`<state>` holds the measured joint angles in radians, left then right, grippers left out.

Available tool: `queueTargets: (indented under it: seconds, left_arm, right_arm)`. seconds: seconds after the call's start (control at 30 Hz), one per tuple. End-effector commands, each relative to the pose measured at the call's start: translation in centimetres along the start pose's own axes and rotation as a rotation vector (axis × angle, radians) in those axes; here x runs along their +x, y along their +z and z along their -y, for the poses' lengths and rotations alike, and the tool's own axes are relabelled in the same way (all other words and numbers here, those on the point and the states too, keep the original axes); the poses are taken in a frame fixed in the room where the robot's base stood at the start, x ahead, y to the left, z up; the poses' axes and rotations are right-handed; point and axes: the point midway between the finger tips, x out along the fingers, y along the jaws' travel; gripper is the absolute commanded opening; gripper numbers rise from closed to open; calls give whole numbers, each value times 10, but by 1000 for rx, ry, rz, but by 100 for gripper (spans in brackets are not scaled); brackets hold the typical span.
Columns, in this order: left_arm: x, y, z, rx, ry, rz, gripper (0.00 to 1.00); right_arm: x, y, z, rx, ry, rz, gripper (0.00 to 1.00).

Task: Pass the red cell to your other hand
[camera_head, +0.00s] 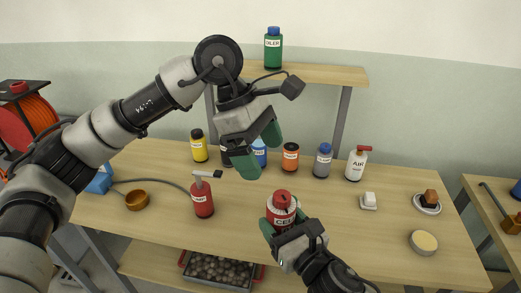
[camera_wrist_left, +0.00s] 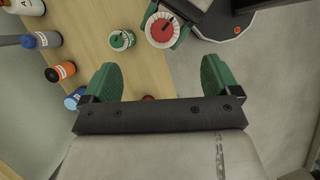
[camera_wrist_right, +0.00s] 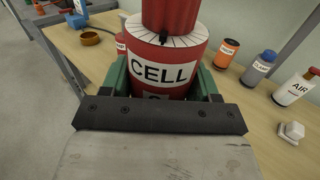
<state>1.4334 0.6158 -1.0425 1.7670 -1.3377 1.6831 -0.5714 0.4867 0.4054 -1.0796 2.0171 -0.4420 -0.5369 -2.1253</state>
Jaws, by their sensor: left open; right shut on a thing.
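The red cell (camera_head: 282,212) is a red cylinder with a white CELL label, a pale marked ring on top and a narrower red knob. My right gripper (camera_head: 284,224) is shut around its body and holds it over the front of the table. The label and knob fill the middle of the right wrist view (camera_wrist_right: 165,72). My left gripper (camera_head: 261,150) is open and empty, above and to the left of the cell, apart from it. In the left wrist view the cell (camera_wrist_left: 162,30) shows from above, beyond the open fingers.
A red pump bottle (camera_head: 203,198) stands left of the cell. Yellow (camera_head: 199,148), orange (camera_head: 290,158), grey (camera_head: 322,162) and white AIR (camera_head: 356,164) bottles line the back. A wooden bowl (camera_head: 137,200) is at left. A round pale-topped thing (camera_head: 423,242) is at right.

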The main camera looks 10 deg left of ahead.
Motion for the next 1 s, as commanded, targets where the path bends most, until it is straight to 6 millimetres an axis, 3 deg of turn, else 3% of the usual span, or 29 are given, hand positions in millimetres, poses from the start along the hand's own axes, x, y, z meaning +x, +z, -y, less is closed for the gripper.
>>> queueTargets:
  seconds: [0.27,0.7,1.0]
  left_arm:
    - [25,0,4,33,-4,-40,91]
    - [103,-3,4,30,-3,-37,91]
    - [121,-4,3,29,-1,-36,91]
  right_arm:
    - [0,0,0,0,0,1,33]
    - [0,1,0,0,0,1,33]
    - [0,1,0,0,0,1,33]
